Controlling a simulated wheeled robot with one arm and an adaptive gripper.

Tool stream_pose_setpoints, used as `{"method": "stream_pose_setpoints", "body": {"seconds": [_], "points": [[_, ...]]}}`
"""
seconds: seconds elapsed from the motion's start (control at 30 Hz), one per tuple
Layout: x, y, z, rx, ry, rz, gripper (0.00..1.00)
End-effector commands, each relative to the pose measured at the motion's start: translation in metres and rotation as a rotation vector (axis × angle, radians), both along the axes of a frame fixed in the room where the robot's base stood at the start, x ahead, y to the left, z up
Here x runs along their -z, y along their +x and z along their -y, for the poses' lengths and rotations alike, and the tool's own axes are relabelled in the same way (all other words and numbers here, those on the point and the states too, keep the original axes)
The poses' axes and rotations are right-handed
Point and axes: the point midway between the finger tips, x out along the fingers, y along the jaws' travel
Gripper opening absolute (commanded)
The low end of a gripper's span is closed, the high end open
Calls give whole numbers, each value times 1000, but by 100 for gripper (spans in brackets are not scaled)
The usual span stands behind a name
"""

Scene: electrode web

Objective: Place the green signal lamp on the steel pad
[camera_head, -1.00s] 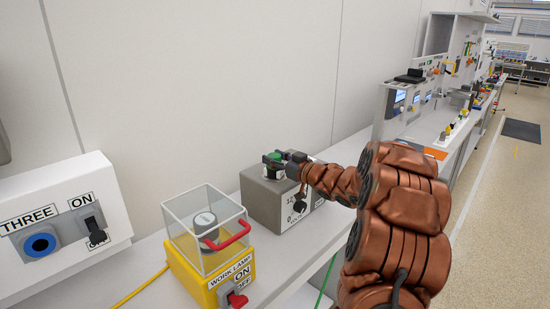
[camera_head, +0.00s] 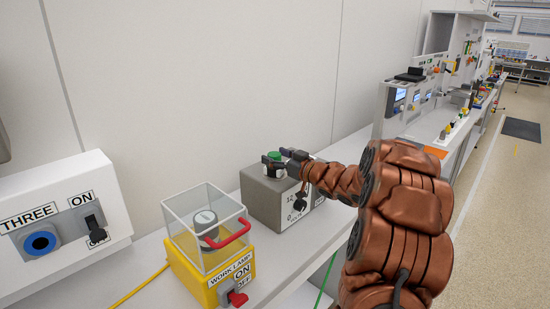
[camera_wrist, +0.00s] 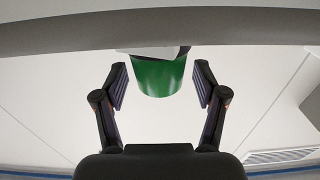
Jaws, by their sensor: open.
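The green signal lamp (camera_head: 274,155) stands upright on top of the grey box (camera_head: 262,193) on the bench. Its green cap also shows in the wrist view (camera_wrist: 160,76), at top centre between my fingertips. My gripper (camera_head: 278,157) is at the lamp with its fingers spread. In the wrist view my gripper (camera_wrist: 160,82) is open, with a clear gap on each side of the lamp, so neither finger touches it. I cannot make out a separate steel pad under the lamp; its base is partly hidden by the fingers.
A yellow work lamp switch box (camera_head: 208,285) with a clear cover and red handle (camera_head: 232,236) stands left of the grey box. A white panel (camera_head: 60,220) with a blue button and a switch is further left. The wall is close behind. More bench equipment is at the right back.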

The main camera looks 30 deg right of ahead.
Motion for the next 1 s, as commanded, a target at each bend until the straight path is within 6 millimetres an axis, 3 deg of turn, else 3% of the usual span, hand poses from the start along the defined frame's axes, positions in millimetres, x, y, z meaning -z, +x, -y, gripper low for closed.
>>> {"method": "stream_pose_setpoints", "body": {"seconds": [0.6, 1.0], "points": [[1, -85, 22, 5, -3, 0, 71], [1, -112, 27, 1, 1, -1, 71]]}}
